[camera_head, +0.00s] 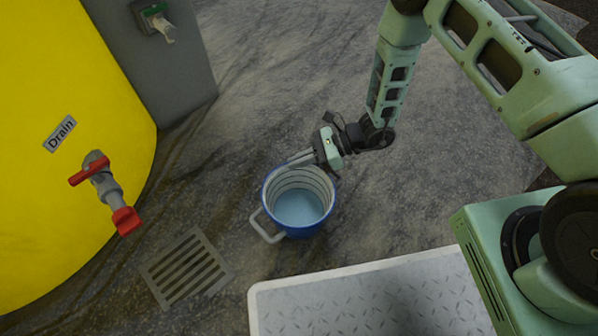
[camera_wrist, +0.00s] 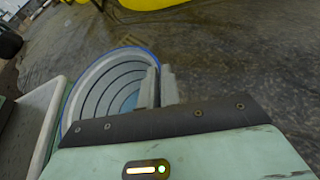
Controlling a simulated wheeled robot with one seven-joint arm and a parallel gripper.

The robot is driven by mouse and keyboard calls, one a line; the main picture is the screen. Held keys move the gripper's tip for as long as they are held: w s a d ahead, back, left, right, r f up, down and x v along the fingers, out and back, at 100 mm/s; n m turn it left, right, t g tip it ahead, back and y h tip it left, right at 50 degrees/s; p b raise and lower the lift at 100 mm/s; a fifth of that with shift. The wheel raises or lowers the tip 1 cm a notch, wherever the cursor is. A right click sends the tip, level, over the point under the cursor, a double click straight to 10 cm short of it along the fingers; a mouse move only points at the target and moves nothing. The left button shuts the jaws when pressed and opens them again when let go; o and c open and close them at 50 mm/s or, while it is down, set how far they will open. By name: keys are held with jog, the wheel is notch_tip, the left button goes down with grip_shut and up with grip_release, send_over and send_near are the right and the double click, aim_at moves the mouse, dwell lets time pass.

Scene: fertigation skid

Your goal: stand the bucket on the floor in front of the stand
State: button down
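The blue bucket (camera_head: 309,229), with a pale ringed inside, is upright or nearly so over the dark floor; I cannot tell whether its base touches the floor. Its pale handle (camera_head: 262,229) hangs out to the left. My gripper (camera_head: 293,161) is at the bucket's far rim, coming from the upper right. In the wrist view my fingers (camera_wrist: 159,85) are close together at the rim of the bucket (camera_wrist: 93,90), one on each side of its wall, so they look shut on it. I cannot tell for sure which thing is the stand.
A white-edged tread-plate platform (camera_head: 262,298) lies just in front of the bucket. A floor drain grate (camera_head: 186,268) is to its left. A yellow tank (camera_head: 60,200) with a red-handled drain tap (camera_head: 99,178) and a grey panel (camera_head: 180,75) stand at left. Floor beyond the bucket is clear.

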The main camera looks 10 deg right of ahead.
notch_tip(320, 180, down, 3)
jog(key=shift+f+b, duration=0.1)
jog(key=shift+b, duration=0.75)
jog(key=c, duration=2)
grip_release()
jog(key=shift+f, duration=0.2)
jog(key=shift+c, duration=0.2)
jog(key=o, duration=0.4)
